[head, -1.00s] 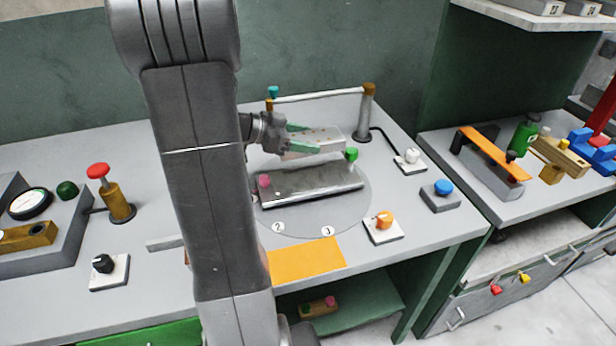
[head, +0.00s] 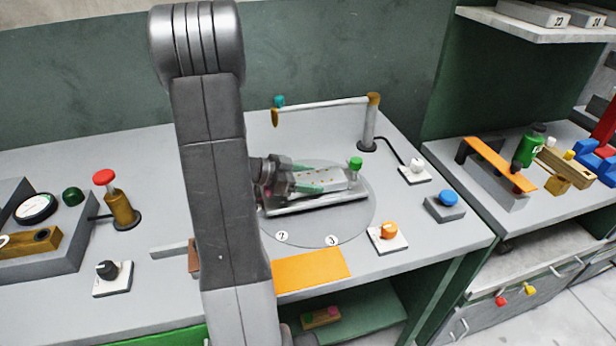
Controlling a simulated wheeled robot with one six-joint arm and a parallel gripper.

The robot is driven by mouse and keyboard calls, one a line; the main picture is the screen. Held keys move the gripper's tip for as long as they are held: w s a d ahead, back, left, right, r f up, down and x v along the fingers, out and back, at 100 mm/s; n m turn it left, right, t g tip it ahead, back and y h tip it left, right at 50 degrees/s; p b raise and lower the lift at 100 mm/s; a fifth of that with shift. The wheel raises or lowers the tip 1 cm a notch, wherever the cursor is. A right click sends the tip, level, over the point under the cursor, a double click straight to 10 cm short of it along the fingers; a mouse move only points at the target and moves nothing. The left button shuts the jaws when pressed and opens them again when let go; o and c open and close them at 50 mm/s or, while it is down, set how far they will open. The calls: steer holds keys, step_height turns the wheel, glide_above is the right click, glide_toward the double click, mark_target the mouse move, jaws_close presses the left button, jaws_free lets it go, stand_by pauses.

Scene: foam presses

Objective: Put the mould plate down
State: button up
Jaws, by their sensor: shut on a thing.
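The mould plate (head: 331,178) is a pale grey slab with small reddish dots on top. My gripper (head: 308,180) is shut on it, with greenish fingers along its sides. The plate is low over a grey metal base (head: 318,203) on the round turntable (head: 345,222). I cannot tell whether the plate touches the base. A green-topped pin (head: 355,165) stands at the right end of the base. A pink pin at its left end is mostly hidden by my gripper.
A white bar (head: 325,110) on a post (head: 371,125) stands behind the turntable. An orange knob (head: 389,231), a blue button (head: 446,198) and a white knob (head: 416,168) lie to the right. An orange patch (head: 312,270) is in front.

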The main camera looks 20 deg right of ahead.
steer(key=shift+f, duration=0.15)
steer(key=o, duration=1.4)
steer(key=shift+f+b, duration=0.25)
steer(key=shift+b, duration=0.6)
